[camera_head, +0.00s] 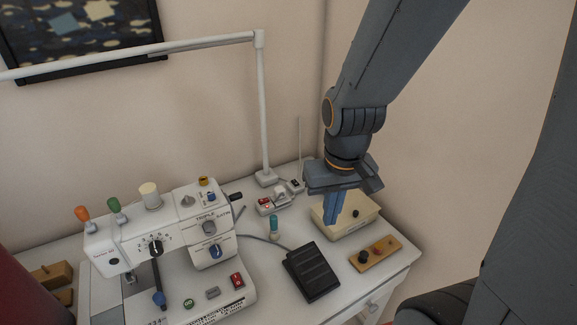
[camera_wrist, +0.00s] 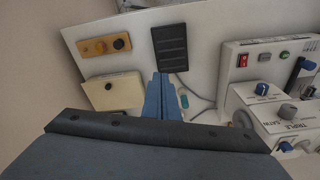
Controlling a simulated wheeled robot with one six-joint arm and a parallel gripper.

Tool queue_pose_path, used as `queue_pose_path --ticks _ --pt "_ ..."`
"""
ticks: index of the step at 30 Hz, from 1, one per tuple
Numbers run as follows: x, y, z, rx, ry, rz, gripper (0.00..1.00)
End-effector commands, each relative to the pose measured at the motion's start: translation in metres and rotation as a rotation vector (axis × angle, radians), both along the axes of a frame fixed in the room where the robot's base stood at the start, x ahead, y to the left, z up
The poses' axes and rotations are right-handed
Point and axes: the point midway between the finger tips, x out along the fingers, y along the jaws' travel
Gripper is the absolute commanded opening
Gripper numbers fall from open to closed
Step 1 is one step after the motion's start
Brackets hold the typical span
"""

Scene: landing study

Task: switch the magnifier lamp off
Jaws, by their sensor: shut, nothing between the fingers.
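The magnifier lamp (camera_head: 263,110) is a white jointed arm on a post at the back of the white table; its head is outside the view to the left. Its square base (camera_head: 266,177) stands near the wall. A small grey box with a dark top (camera_head: 296,185), maybe a switch, lies just right of that base. My gripper (camera_head: 332,221) is shut and empty, pointing down near the cream box, to the right of and in front of the lamp base. It also shows in the wrist view (camera_wrist: 160,76), where I cannot see the lamp.
A sewing machine (camera_head: 175,225) fills the left. A socket block with red switches (camera_head: 271,204), a teal-topped bottle (camera_head: 274,225), a black pedal (camera_head: 313,271), a cream box (camera_head: 360,222) and a wooden knob board (camera_head: 376,254) stand right of it. Cords cross between.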

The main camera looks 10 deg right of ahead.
Motion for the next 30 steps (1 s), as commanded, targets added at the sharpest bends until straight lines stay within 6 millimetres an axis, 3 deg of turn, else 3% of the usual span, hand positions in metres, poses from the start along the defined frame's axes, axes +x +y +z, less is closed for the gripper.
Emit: queue_pose_path --ticks 11,14,17,24,27,30 --pt "0.001 0.0 0.0 0.0 0.0 -0.004 0.0" --pt "0.017 0.0 -0.001 0.007 -0.001 -0.053 0.0" --pt "0.057 0.0 -0.003 0.026 -0.003 -0.175 0.0" --pt "0.203 -0.004 -0.016 0.105 -0.004 -0.684 0.0" --pt "0.255 -0.006 -0.023 0.139 0.0 -0.886 0.0" --pt "0.295 -0.008 -0.028 0.167 0.002 -1.048 0.0"
